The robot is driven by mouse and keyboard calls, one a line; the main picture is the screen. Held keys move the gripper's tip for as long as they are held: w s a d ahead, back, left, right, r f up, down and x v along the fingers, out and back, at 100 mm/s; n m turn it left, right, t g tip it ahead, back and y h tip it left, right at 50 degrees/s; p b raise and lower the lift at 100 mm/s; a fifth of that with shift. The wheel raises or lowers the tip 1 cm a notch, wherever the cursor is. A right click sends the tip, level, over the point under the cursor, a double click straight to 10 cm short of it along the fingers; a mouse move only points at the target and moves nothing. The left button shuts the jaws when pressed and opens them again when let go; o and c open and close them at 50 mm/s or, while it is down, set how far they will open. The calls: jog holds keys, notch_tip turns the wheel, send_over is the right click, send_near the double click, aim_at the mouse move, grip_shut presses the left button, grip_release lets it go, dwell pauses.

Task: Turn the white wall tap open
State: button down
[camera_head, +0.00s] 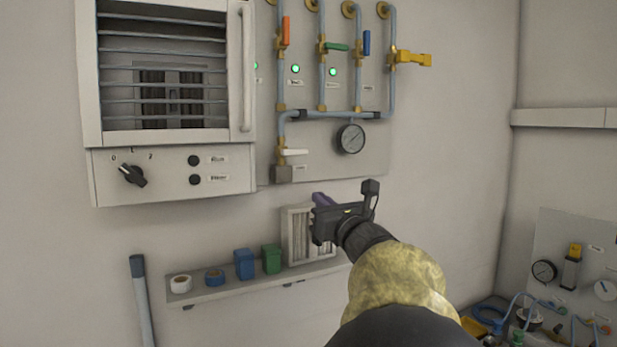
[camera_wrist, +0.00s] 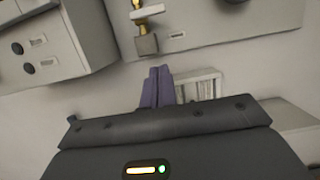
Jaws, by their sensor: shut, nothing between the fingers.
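The white wall tap (camera_head: 296,152) is a small lever that sticks out to the right, roughly level, from a brass valve at the lower left of the pipe panel. It sits just above a square grey block (camera_head: 282,174). In the wrist view the fingertips (camera_wrist: 159,70) point up towards the valve.
A pressure gauge (camera_head: 350,139) is right of the tap. Orange, green, blue and yellow handles are on the pipes above. A louvred cabinet (camera_head: 172,176) juts out at left. A shelf (camera_head: 222,291) below holds tape rolls, small boxes and a pleated filter (camera_head: 297,236) behind my gripper.

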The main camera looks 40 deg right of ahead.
aim_at(295, 152)
jog(key=w+d+r+p, duration=0.2)
jog(key=w+r+p, duration=0.4)
jog(key=w, duration=0.3)
jog(key=shift+w+d+r+p, duration=0.15)
jog(key=shift+p, duration=0.55)
jog(key=shift+w+b, duration=0.15)
jog(key=shift+b, duration=0.2)
